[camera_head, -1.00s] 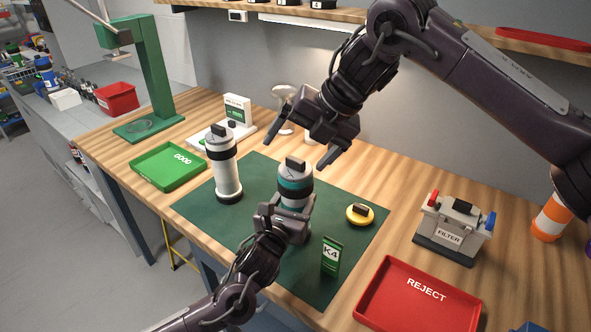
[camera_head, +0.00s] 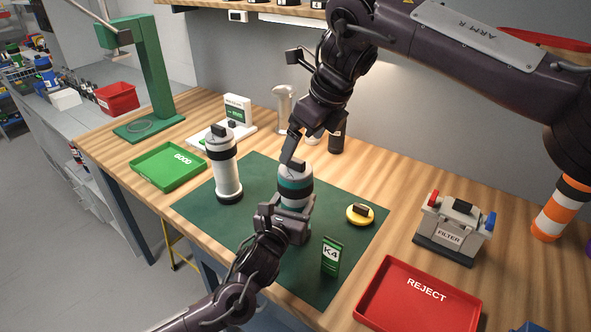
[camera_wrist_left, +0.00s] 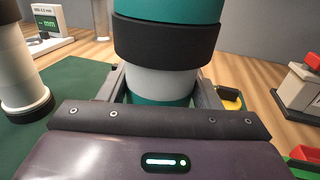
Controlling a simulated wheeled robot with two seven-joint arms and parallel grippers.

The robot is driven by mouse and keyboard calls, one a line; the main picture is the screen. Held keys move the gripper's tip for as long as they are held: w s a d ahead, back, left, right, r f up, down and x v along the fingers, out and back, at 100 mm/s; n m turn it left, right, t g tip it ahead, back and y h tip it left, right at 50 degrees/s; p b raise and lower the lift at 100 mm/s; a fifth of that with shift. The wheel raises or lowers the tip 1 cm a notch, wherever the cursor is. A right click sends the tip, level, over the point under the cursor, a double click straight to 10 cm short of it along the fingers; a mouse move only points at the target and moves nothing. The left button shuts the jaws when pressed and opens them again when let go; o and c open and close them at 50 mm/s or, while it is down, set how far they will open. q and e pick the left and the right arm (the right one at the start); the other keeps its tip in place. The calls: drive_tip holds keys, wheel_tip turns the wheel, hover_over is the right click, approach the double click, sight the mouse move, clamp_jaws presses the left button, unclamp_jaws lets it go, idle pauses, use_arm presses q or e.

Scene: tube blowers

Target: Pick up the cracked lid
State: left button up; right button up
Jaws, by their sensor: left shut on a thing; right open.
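A teal, white and grey tube (camera_head: 293,190) with a black knob on top stands upright on the dark green mat (camera_head: 250,165). My left gripper (camera_head: 290,222) is shut around its lower body; its teal and white bands and black ring also show in the left wrist view (camera_wrist_left: 168,82). A yellow round lid (camera_head: 350,217) with a black grip lies on the mat to the right. My right gripper (camera_head: 289,108) is open above and behind the tube, one finger near the black knob. Contact there cannot be told. No crack is visible on any lid.
A white tube (camera_head: 226,175) stands left on the mat, and a green K4 card (camera_head: 331,256) stands in front. A green GOOD tray (camera_head: 150,170) is left; a red REJECT tray (camera_head: 400,302) and a FILTER box (camera_head: 449,240) are right.

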sight(296, 159)
drive_tip(key=shift+w+x, duration=0.1)
drive_tip(key=shift+x, duration=1.6)
drive_tip(key=shift+w+x, duration=0.15)
drive_tip(key=shift+x, duration=1.6)
drive_tip(key=shift+d+r, duration=0.1)
drive_tip(key=c, duration=1.2)
